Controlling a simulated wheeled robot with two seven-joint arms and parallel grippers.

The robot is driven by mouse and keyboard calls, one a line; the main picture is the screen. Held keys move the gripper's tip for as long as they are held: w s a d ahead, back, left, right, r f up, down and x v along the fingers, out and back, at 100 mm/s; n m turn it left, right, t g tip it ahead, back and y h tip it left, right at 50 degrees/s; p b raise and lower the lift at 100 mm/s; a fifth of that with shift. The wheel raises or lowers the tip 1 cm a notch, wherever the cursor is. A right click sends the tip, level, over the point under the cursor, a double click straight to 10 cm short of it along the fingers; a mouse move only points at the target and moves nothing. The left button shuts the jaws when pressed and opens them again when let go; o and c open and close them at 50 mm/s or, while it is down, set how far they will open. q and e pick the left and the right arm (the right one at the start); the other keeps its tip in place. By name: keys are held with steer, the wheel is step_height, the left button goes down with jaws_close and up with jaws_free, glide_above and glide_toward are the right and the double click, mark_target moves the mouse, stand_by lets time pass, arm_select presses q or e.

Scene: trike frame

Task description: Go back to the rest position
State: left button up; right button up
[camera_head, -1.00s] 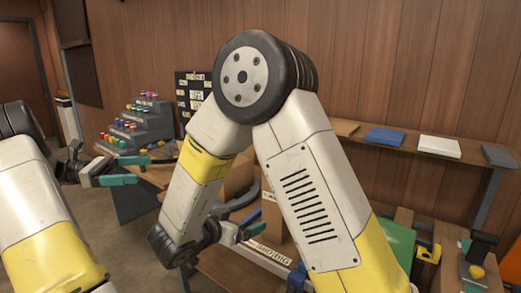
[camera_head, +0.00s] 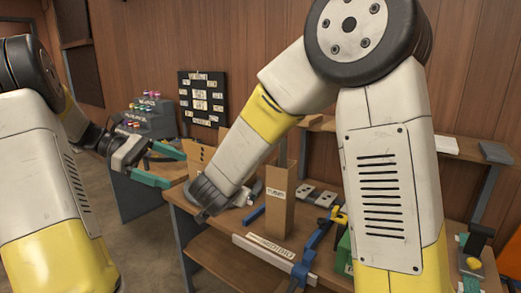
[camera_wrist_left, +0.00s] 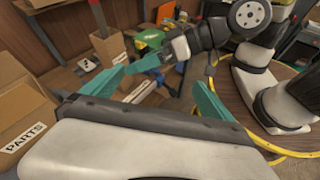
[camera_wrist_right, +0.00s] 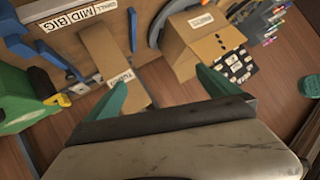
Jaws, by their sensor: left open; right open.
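My left gripper (camera_head: 172,170) is open and empty, held in the air left of the workbench. Its spread teal fingers also show in the left wrist view (camera_wrist_left: 160,82), with nothing between them. My right arm crosses the middle of the head view, its elbow high at the right and its wrist low over the bench. In that view its fingers are mostly hidden by the wrist. In the right wrist view my right gripper (camera_wrist_right: 160,86) is open, its fingers apart and empty above the bench items.
A tall cardboard box (camera_head: 280,208) stands on the wooden workbench (camera_head: 215,250), close to my right wrist. An open carton (camera_head: 198,155) stands behind the wrist. A long labelled strip (camera_head: 262,252) lies along the front edge. A black label board (camera_head: 202,97) is behind. Floor at left is clear.

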steer(key=s+d+r+n+g+y, duration=0.2)
steer(key=s+d+r+n+y, duration=0.3)
steer(key=r, duration=0.6)
arm_select(q)
steer(key=s+d+m+t+y, duration=0.3)
steer(key=s+d+m+y, duration=0.2)
steer(key=s+m, duration=0.3)
steer(key=s+d+m+t+y, duration=0.2)
steer(key=s+d+m+y, duration=0.2)
steer(key=s+m+y, duration=0.2)
steer(key=s+m, duration=0.2)
steer(key=s, duration=0.2)
steer(key=shift+d+f+t, duration=0.4)
arm_select(e)
steer(key=s+d+f+n+g+h, duration=0.1)
steer(key=s+d+f+g+h, duration=0.1)
steer(key=s+d, duration=1.4)
steer(key=shift+s+d+f+g, duration=0.4)
steer(key=shift+s+f+g, duration=0.15)
steer(key=shift+s+g, duration=0.4)
arm_select(q)
steer(key=shift+s, duration=0.1)
